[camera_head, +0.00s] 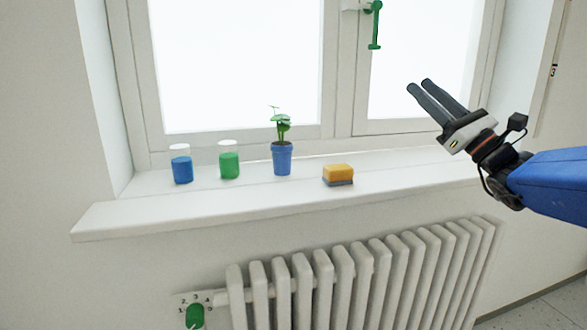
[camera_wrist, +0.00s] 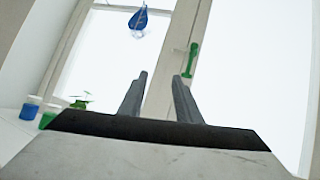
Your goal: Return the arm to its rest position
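My gripper (camera_head: 418,87) is in the air at the right of the head view, in front of the right window pane and above the sill. Its two dark fingers point up and to the left. The wrist view shows the fingers of my gripper (camera_wrist: 161,76) apart with nothing between them, so it is open and empty. The blue arm link behind it enters from the right edge.
The white sill (camera_head: 250,203) holds a blue jar (camera_head: 182,171), a green jar (camera_head: 229,164), a potted plant (camera_head: 282,158) and a yellow sponge (camera_head: 338,173). A green window handle (camera_head: 375,28) is above. A blue drop-shaped ornament (camera_wrist: 138,19) hangs in the wrist view. A radiator (camera_head: 360,275) stands below.

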